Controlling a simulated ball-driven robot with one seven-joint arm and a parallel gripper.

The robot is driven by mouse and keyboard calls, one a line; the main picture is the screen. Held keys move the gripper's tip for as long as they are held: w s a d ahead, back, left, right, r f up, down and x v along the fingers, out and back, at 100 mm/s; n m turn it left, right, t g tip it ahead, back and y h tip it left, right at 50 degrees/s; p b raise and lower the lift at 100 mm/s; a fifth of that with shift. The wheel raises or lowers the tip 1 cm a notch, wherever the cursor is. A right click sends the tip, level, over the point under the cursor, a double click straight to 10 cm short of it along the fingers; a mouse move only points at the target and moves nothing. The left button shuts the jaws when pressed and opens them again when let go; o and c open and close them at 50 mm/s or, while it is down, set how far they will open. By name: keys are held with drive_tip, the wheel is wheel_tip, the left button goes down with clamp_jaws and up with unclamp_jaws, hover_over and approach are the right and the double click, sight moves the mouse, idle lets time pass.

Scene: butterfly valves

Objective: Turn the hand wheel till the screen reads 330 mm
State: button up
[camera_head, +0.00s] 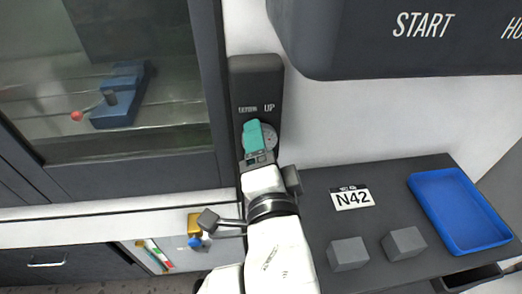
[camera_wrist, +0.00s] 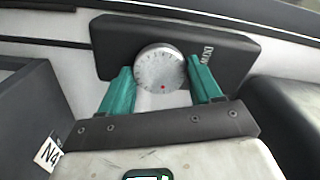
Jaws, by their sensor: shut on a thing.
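In the head view the wheel (camera_head: 270,138) shows only in part beside my teal fingers. My gripper (camera_head: 255,137) is at the wheel, and in the wrist view its two teal fingers (camera_wrist: 158,84) stand on either side of the wheel, shut on it. Small white lettering, including "UP", shows above the wheel. I cannot make out a screen reading in either view.
A dark overhang marked "START" (camera_head: 420,45) juts out at upper right. A dark shelf holds an "N42" label (camera_head: 351,198), two grey blocks (camera_head: 348,253) (camera_head: 404,243) and a blue tray (camera_head: 419,180). A window at left shows a blue vise (camera_head: 118,105).

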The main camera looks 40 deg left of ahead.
drive_tip(key=shift+f+m, duration=0.1)
drive_tip(key=shift+m, duration=1)
drive_tip(key=shift+b, duration=0.3)
drive_tip(key=o, duration=1.1)
drive_tip(key=shift+c, duration=0.2)
drive_tip(key=shift+d, duration=0.1)
drive_tip(key=v, duration=1)
drive_tip(key=shift+s+d+b, duration=0.2)
drive_tip(key=shift+s+b, duration=0.1)
drive_tip(key=shift+b, duration=0.15)
